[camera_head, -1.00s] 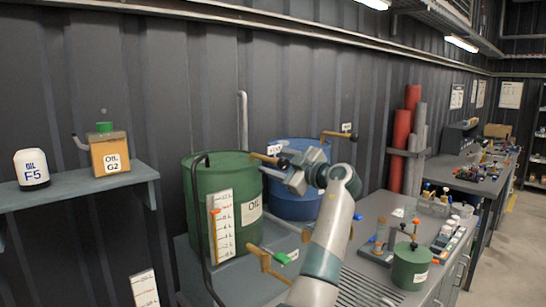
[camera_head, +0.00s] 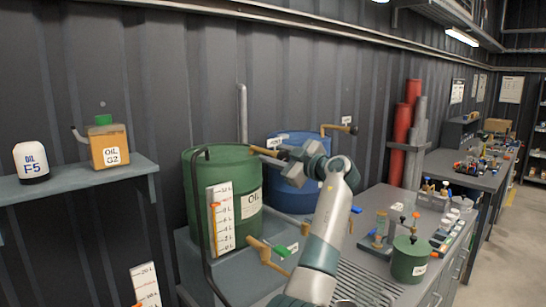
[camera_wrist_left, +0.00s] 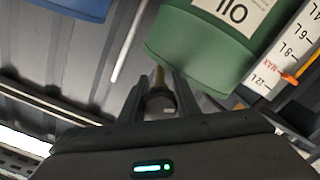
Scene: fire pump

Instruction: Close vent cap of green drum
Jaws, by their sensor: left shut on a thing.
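The green drum (camera_head: 232,175) stands on a grey stand with an OIL label and a white level scale on its front. A brass bar (camera_head: 264,151) with a dark end sticks out from its top right edge. This appears to be the vent cap handle. My left gripper (camera_head: 284,158) is at that end. In the left wrist view, the two dark fingers (camera_wrist_left: 158,90) are on either side of the dark round end (camera_wrist_left: 161,103). The cap's seat is hidden. My right gripper is not in view.
A blue drum (camera_head: 293,200) with its own brass bar (camera_head: 338,128) stands close behind my left gripper. A brass tap (camera_head: 268,254) juts out below the green drum. A small green canister (camera_head: 409,260) stands on the bench at right.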

